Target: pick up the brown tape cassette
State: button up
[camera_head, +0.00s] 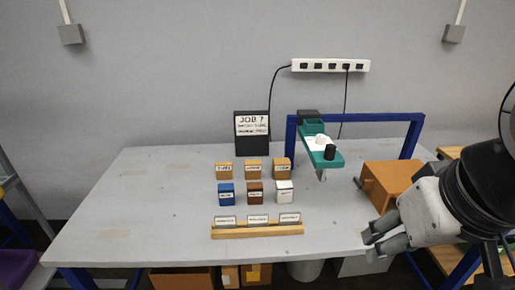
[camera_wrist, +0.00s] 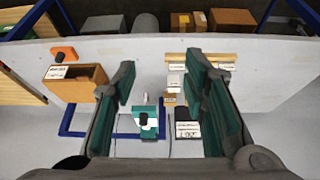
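The brown tape cassette (camera_head: 255,193) stands on the grey table in the middle of the front row, between a blue cassette (camera_head: 226,194) and a white cassette (camera_head: 284,192). It has a white label on its front. My gripper (camera_head: 371,244) is at the table's right front side, well to the right of the cassette and apart from it. In the wrist view, my gripper (camera_wrist: 162,66) has its two green-padded fingers wide apart with nothing held between them. I cannot make out the brown cassette there; the right finger covers part of that area.
Several orange cassettes (camera_head: 252,170) form the row behind. A wooden rack (camera_head: 257,231) with labels lies in front. A teal plotter (camera_head: 321,150) under a blue frame (camera_head: 370,118) and an orange-brown box (camera_head: 392,183) stand to the right. The table's left side is clear.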

aim_at(255, 190)
jog(key=i+l+u, duration=0.65)
jog(key=i, duration=0.25)
